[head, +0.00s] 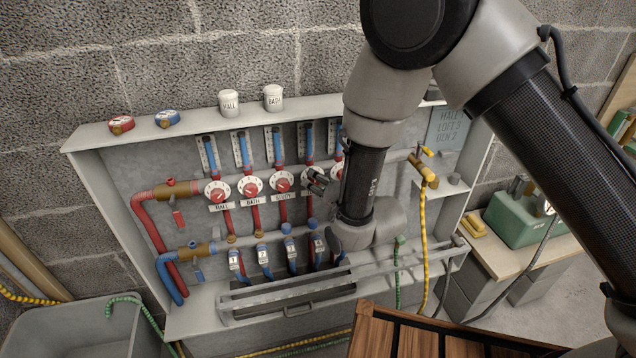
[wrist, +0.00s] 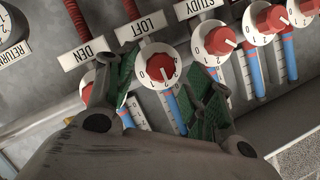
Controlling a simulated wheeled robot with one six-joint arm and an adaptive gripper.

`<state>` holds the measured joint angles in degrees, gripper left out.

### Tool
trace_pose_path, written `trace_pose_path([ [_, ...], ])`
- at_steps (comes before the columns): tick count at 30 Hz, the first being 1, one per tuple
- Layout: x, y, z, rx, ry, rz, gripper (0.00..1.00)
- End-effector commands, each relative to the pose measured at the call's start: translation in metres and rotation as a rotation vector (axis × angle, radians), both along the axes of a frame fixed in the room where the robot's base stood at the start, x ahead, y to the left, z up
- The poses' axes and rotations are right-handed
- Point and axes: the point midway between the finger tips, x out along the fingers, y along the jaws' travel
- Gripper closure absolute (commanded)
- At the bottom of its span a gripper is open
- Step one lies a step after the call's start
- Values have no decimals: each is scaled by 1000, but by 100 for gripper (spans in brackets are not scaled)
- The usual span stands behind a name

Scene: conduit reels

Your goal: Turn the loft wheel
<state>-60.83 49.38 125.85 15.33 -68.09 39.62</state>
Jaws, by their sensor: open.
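The loft wheel (wrist: 158,66) is a red knob on a white numbered dial, with the LOFT label (wrist: 146,27) beside it in the wrist view. My gripper (wrist: 160,100) is open, its green-padded fingers on either side of the lower part of this dial. I cannot tell whether the pads touch it. The knob's pointer setting is hard to read. In the head view my gripper (head: 319,183) is at the row of wheels, and the loft wheel (head: 307,174) is partly covered by it.
The neighbouring study wheel (wrist: 217,39) and partly hidden den wheel (wrist: 88,88) sit close on either side. A grey rail (head: 300,290) crosses the cabinet's lower front. A wall sign (head: 447,128) lists rooms with numbers. A slatted wooden top (head: 430,335) is in the foreground.

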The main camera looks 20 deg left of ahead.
Motion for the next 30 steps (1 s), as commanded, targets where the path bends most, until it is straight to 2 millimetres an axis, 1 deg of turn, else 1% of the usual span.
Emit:
trace_pose_path([
  [3,8,9,-4,-1,-1,0,47],
  [6,12,13,-6,-2,0,2,47],
  [13,12,13,-6,-2,0,2,47],
  [14,12,13,-6,-2,0,2,49],
  [15,12,13,-6,-2,0,2,56],
  [17,12,13,-6,-2,0,2,67],
  [21,12,13,-6,-2,0,2,93],
  [30,12,13,-6,-23,-14,1,93],
])
